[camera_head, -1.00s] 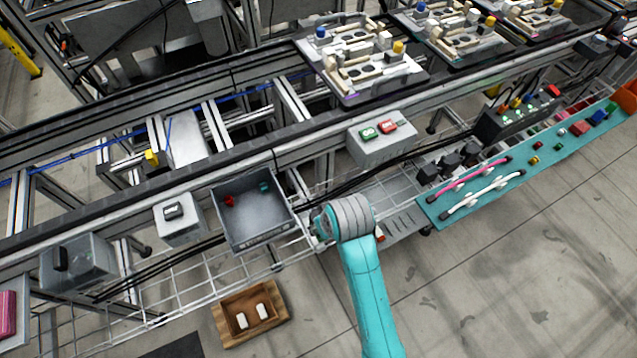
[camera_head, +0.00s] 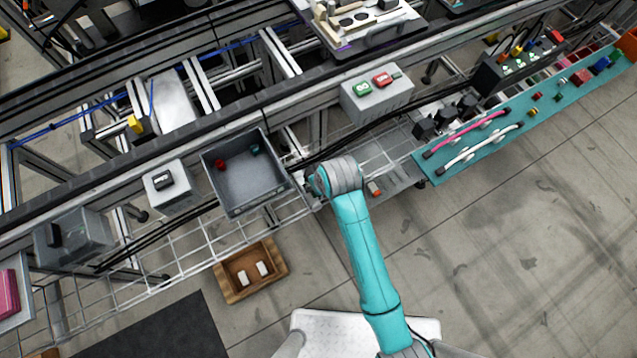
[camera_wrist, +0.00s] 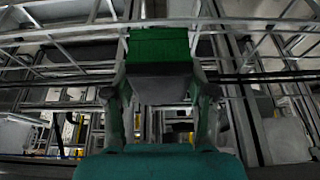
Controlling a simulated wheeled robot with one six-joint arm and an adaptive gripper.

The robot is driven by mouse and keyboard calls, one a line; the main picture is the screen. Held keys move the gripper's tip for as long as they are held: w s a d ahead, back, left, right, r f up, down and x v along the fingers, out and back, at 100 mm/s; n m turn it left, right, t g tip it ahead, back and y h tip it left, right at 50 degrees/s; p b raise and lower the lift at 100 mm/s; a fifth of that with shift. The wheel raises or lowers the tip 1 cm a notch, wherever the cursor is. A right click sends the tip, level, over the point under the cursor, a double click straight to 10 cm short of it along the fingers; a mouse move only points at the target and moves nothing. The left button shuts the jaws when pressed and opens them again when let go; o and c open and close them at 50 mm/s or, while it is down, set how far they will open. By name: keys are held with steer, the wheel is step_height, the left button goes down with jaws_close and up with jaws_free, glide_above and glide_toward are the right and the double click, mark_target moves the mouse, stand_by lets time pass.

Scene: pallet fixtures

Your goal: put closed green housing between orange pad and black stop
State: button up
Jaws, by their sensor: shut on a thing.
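My gripper (camera_wrist: 160,100) is shut on a green housing (camera_wrist: 158,45) in the wrist view. A finger stands on each side of it. Its green face and a darker grey face below show; I cannot tell whether its lid is fully closed. In the head view my teal arm reaches to the rail beside the grey bin, and its wrist hides the housing. A small orange-red piece (camera_head: 374,188) lies on a grey slotted plate just right of my wrist; I cannot tell if it is the orange pad. I cannot make out the black stop.
A grey bin (camera_head: 236,205) with red and teal pieces is left of my wrist. A wooden box (camera_head: 229,290) stands below it. A grey button box (camera_head: 376,95), a pallet (camera_head: 398,30) and a teal board (camera_head: 440,170) lie to the upper right. Floor at lower right is clear.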

steer(key=shift+f, duration=1.6)
steer(key=shift+f, duration=0.1)
steer(key=o, duration=1.3)
steer(key=shift+c, duration=0.2)
steer(key=v, duration=1.2)
